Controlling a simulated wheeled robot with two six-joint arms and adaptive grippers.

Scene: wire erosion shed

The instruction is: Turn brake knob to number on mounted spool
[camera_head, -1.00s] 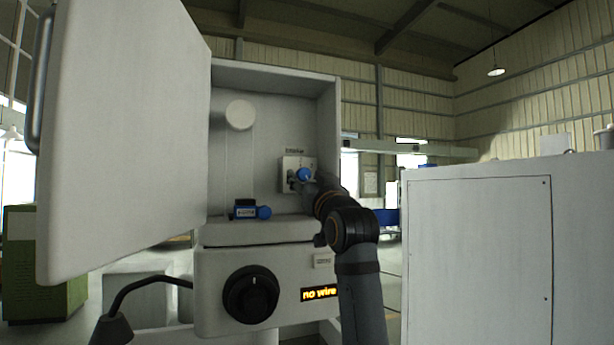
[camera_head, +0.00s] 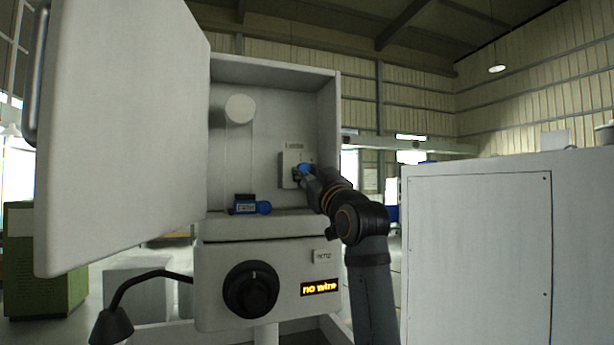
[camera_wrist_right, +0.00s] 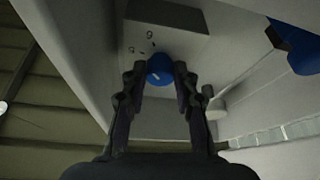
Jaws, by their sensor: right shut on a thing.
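My right gripper (camera_head: 303,172) reaches in from the right and is shut on the knob. In the right wrist view the round blue knob (camera_wrist_right: 160,69) lies between the two fingertips (camera_wrist_right: 160,76), with a short pale mark on its face. My left gripper is not in view.
The cabinet door (camera_head: 125,130) stands open at the left. A blue device (camera_head: 245,205) lies on the cabinet ledge. Below are a black dial (camera_head: 251,289) and a display (camera_head: 320,288) reading "no wire". A large white cabinet (camera_head: 480,255) stands at the right.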

